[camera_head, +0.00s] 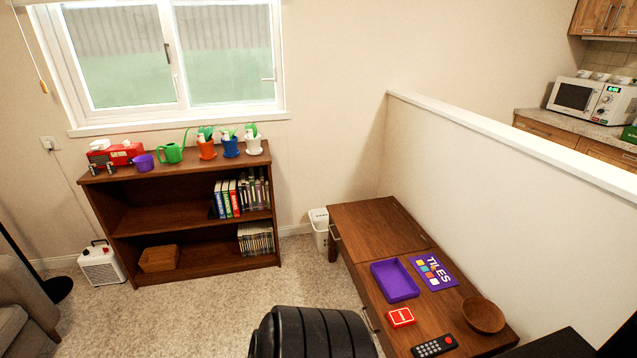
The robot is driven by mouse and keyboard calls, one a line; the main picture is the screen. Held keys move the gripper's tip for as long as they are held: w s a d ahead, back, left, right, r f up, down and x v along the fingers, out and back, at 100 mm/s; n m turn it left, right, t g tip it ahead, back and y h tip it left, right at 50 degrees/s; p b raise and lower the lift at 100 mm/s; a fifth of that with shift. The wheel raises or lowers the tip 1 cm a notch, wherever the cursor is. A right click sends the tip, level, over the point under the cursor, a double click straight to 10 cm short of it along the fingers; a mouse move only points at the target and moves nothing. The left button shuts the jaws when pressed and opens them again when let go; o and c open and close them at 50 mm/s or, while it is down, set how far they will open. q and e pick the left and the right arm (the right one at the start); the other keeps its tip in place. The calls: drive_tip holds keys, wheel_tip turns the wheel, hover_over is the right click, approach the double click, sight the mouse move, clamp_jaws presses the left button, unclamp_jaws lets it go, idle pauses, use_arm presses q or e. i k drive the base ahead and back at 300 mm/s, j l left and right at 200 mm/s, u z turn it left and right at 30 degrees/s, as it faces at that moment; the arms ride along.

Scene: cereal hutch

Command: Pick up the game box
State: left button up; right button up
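A flat purple piece (447,281) printed "TILES" with coloured squares lies on the low brown wooden table (375,229) at the right. Just left of it lies a purple open tray (395,281) with a raised rim, seemingly empty. These look like the two parts of a game box, lying side by side; I cannot tell whether they touch. Neither of my grippers is in view.
Near the purple pieces on the table are a red card box (401,317), a black remote (434,346) and a brown wooden bowl (483,315). A half wall (480,170) runs behind the table. A bookshelf (180,218) stands under the window.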

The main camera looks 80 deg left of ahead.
sight(396, 284)
drive_tip(key=u, duration=1.95)
drive_tip(key=z, duration=0.65)
drive_tip(key=i+j+z, duration=0.1)
drive_tip(key=j+z, duration=1.45)
drive_tip(key=l, duration=0.1)
